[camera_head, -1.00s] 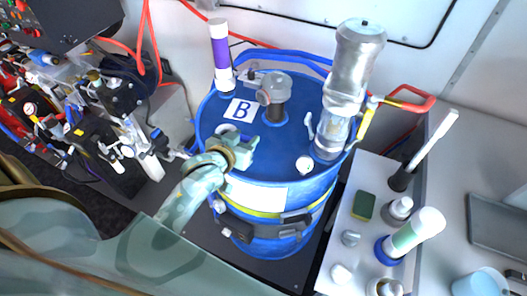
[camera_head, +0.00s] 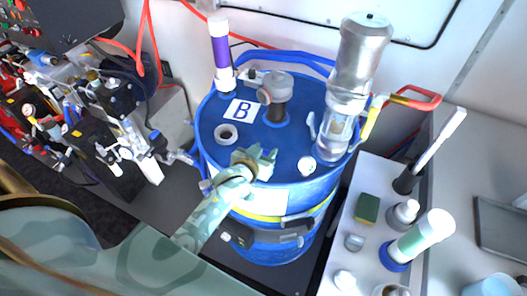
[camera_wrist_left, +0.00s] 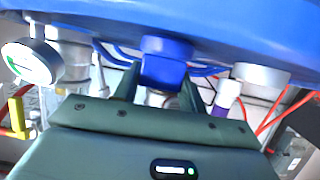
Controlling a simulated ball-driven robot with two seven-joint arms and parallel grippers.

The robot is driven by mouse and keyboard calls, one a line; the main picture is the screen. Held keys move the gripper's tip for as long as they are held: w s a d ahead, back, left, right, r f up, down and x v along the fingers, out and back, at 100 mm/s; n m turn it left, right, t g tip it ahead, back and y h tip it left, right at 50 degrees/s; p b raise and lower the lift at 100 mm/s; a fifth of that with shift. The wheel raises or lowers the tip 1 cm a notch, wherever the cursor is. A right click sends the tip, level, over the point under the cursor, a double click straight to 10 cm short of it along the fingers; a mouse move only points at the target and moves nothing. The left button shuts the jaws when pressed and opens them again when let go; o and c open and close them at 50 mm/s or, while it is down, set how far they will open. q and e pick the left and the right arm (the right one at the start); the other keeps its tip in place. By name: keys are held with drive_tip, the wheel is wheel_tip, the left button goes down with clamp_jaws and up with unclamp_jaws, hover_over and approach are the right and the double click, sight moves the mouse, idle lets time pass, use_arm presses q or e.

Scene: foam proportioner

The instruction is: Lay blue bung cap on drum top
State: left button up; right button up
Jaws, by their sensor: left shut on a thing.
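The blue drum (camera_head: 282,145) stands upright in the middle of the head view, its blue top carrying several fittings. My left gripper (camera_head: 262,158) is over the near part of the drum top, in front of the white ring. In the left wrist view, my left gripper (camera_wrist_left: 160,88) is shut on the blue bung cap (camera_wrist_left: 166,60), which sits between the fingers. The blue drum (camera_wrist_left: 220,25) fills the upper part of that view, close to the cap; I cannot tell whether they touch. In the head view the cap is hidden by the gripper. My right gripper is not in view.
A purple-banded tube (camera_head: 221,55) stands at the back left. A white tray with bottles is at right.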

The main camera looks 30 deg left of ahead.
use_arm(q)
drive_tip(key=shift+f, duration=0.15)
drive_tip(key=o, duration=1)
drive_tip(key=shift+c, duration=0.2)
drive_tip(key=shift+s+r, duration=0.1)
drive_tip(key=shift+r, duration=0.15)
drive_tip(key=p+v, duration=0.2)
drive_tip(key=v, duration=1)
drive_tip(key=shift+f, duration=0.2)
